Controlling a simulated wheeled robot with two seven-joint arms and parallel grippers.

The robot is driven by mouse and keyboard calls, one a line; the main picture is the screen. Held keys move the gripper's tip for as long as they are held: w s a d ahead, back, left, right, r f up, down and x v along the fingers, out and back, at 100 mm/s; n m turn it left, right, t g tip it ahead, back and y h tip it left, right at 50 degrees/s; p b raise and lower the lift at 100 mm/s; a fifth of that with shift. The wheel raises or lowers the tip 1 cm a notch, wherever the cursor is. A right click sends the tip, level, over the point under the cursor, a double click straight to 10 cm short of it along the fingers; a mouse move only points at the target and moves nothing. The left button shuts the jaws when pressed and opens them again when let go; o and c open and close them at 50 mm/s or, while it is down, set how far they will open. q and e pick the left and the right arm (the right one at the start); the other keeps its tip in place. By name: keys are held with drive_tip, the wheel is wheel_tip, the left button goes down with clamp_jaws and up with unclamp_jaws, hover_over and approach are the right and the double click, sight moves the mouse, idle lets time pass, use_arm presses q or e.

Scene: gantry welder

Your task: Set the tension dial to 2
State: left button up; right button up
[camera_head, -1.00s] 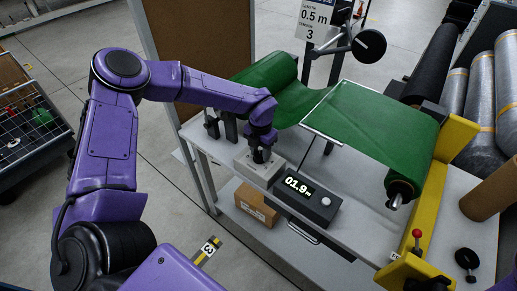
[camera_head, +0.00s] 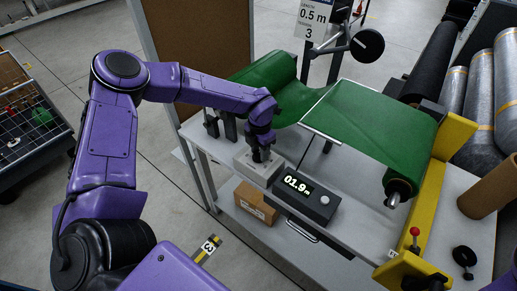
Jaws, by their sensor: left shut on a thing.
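My left gripper (camera_head: 262,153) points down at the top of a light grey box (camera_head: 257,169) on the near edge of the bench. It is shut on a small part on top of this box, probably the tension dial; the fingers hide most of it, and no dial number can be read. A sign (camera_head: 314,22) at the back reads length 0.5 m and tension 3. My right gripper is not in view.
A dark counter box (camera_head: 306,199) reading 01.9 m stands right of the grey box. Green sheet (camera_head: 370,120) runs over the bench (camera_head: 345,215) to a roller. A yellow frame (camera_head: 440,185) with a red-knobbed lever (camera_head: 415,232) stands at the right. A cardboard box (camera_head: 256,203) sits on the lower shelf.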

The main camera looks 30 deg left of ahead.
sight(258, 153)
use_arm(q)
drive_tip(key=o, duration=1.1)
drive_tip(key=shift+s+f, duration=0.1)
drive_tip(key=shift+s, duration=0.1)
drive_tip(key=shift+c, duration=0.2)
wheel_tip(258, 153, up, 11)
drive_tip(key=b, duration=0.2)
drive_tip(key=shift+f, duration=0.15)
drive_tip(key=shift+a, duration=0.1)
